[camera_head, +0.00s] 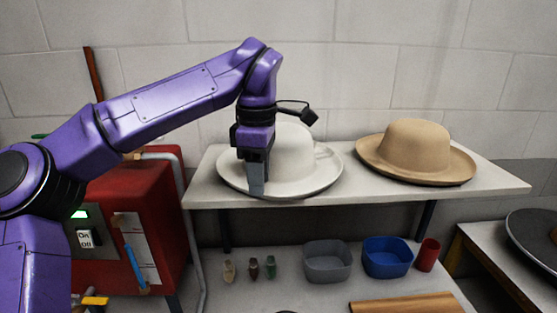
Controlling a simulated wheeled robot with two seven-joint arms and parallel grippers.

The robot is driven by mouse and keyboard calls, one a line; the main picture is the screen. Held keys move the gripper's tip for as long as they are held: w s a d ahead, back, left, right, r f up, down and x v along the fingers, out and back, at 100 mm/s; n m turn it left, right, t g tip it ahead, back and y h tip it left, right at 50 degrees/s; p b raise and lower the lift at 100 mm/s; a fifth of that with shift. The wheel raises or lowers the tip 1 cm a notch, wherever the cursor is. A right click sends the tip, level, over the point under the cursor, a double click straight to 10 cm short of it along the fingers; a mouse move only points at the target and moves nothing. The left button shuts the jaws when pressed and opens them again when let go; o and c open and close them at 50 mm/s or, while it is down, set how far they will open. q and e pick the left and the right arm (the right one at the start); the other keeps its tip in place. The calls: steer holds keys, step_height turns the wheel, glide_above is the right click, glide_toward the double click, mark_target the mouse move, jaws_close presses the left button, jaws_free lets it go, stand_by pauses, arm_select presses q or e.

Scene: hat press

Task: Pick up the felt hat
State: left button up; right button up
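A tan felt hat (416,148) sits brim down on the right part of a white wall shelf (380,188). A second hat, white (292,158), sits on the shelf to its left. My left gripper (257,188) points down at the front left of the white hat and covers part of its brim. I cannot tell whether its fingers are apart or closed, or whether they touch the brim. The tan hat is well to the right of the gripper, with nothing touching it. My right gripper is not in view.
A red machine (150,205) with an on/off switch stands at the left. Below the shelf, a lower surface holds a grey bin (327,262), a blue bin (387,257), a red cup (427,255), small bottles and a wooden board (408,303). A round dark plate (538,235) is at right.

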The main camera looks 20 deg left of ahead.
arm_select(q)
steer(key=f, duration=0.1)
steer(key=w+f, duration=0.1)
steer(key=shift+w+f, duration=0.2)
steer(key=shift+f, duration=0.15)
steer(key=shift+s+r, duration=0.1)
steer(key=shift+s, duration=0.2)
steer(key=shift+s+r, duration=0.1)
steer(key=shift+s, duration=0.15)
steer(key=c, duration=0.3)
jaws_close()
steer(key=shift+w, duration=0.1)
